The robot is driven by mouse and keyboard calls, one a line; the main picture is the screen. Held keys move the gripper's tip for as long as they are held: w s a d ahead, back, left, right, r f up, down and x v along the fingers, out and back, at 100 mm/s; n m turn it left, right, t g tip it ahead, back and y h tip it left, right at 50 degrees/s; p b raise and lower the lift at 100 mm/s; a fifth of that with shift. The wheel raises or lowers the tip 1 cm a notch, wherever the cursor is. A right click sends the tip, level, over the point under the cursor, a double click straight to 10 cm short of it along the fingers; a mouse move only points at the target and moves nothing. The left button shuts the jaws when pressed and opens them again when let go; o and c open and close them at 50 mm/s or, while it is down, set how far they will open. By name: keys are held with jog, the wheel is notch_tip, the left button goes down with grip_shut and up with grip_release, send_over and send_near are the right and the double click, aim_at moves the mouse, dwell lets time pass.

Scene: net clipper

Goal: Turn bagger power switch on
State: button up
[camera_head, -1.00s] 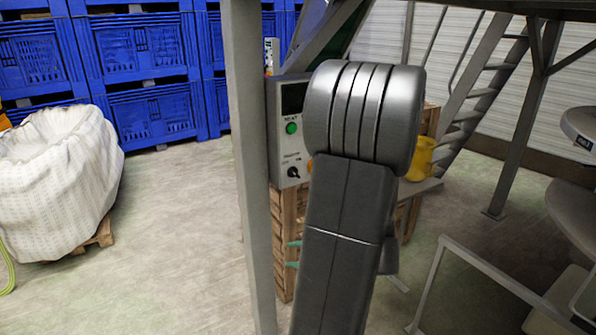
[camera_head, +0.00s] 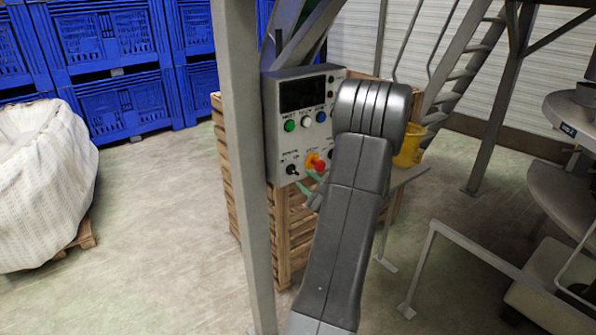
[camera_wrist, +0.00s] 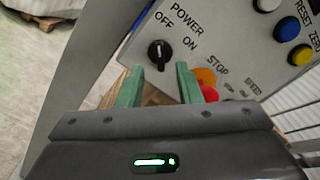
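The power switch is a black rotary knob on the grey control panel (camera_head: 268,108). It shows in the wrist view (camera_wrist: 159,55) below the words POWER, OFF and ON, and in the head view (camera_head: 292,169) at the panel's lower left. I cannot tell surely which setting it points to. My gripper (camera_wrist: 158,78) has two green fingers, apart with nothing between them. In the wrist view the tips lie just below the knob, one to each side. In the head view my gripper (camera_head: 309,182) is mostly hidden by my arm, in front of the panel's lower part.
A red stop button (camera_head: 320,165) on an orange base sits right of the switch, close to the right finger. A grey post (camera_head: 246,170) stands left of the panel. Wooden crates (camera_head: 232,190) are behind and below. A yellow bucket (camera_head: 411,147) stands to the right.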

aim_at(295, 172)
jog(key=p+x, duration=0.1)
jog(key=x, duration=0.4)
grip_shut()
